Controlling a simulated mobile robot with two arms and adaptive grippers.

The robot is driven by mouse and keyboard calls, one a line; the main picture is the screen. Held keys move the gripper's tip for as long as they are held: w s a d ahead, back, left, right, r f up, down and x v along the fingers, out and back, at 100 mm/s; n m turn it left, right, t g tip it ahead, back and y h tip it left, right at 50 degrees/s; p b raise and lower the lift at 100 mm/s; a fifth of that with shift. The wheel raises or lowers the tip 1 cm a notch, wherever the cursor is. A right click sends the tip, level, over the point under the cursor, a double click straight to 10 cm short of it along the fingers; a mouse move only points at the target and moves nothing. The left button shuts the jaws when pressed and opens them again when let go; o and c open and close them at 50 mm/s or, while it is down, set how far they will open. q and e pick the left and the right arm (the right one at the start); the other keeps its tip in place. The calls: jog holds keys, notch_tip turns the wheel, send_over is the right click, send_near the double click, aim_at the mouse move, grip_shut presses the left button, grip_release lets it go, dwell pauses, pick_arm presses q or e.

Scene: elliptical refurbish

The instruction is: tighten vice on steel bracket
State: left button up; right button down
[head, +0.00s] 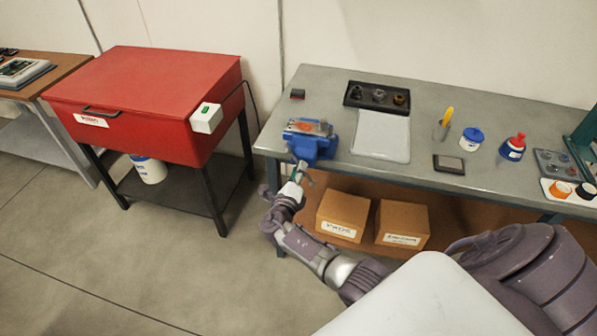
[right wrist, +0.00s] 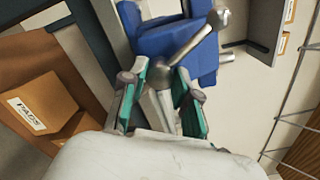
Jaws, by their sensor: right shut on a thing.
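The blue vice (head: 322,147) is at the left front edge of the grey workbench. A flat grey and orange piece (head: 308,127), perhaps the steel bracket, lies at the top of its jaws; I cannot tell how tightly it is held. My right gripper (head: 299,176) is in front of the vice, below the bench top. In the right wrist view its green-padded fingers (right wrist: 161,82) are closed around the vice's metal screw end, where the grey handle bar (right wrist: 193,43) crosses at a slant. The blue vice body (right wrist: 160,40) is just beyond. My left gripper is out of view.
On the workbench (head: 440,95) are a black parts tray (head: 376,97), a white mat (head: 381,138), a blue-lidded jar (head: 472,139) and a red-topped bottle (head: 513,147). Cardboard boxes (head: 342,215) sit on the lower shelf. A red cabinet (head: 150,95) stands left, with clear floor between.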

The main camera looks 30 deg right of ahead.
jog(key=c, duration=0.9)
grip_release()
jog(key=shift+s, duration=0.1)
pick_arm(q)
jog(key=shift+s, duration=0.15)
pick_arm(e)
jog(key=shift+o, duration=0.2)
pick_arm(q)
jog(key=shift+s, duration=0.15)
pick_arm(e)
jog(key=v, duration=1.2)
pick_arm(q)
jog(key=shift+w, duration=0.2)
